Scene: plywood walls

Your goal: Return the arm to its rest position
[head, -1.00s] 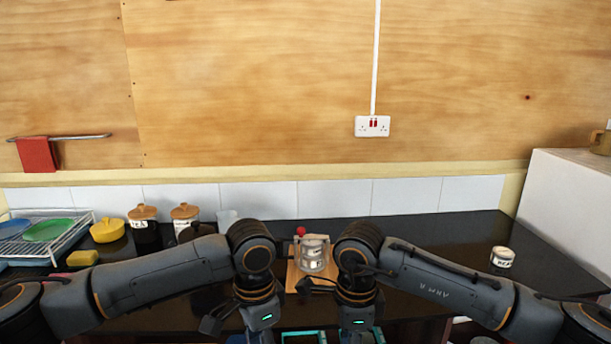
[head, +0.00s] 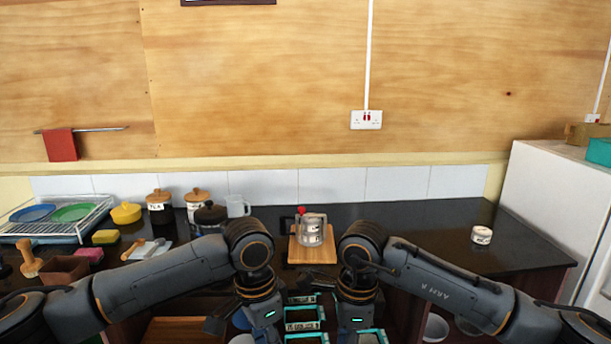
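My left arm (head: 165,277) comes in from the left and bends downward at its elbow near the middle of the picture. My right arm (head: 440,280) comes in from the right and bends down the same way. Both forearms hang in front of the counter's front edge. Teal-edged parts show at the bottom of the picture, but the fingertips of either gripper cannot be made out clearly. Neither arm visibly touches anything on the counter.
A small white jar (head: 481,235) stands at right. Canisters (head: 160,206), a yellow pot (head: 126,213) and a dish rack (head: 75,228) stand at left. The right counter (head: 435,222) is mostly clear.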

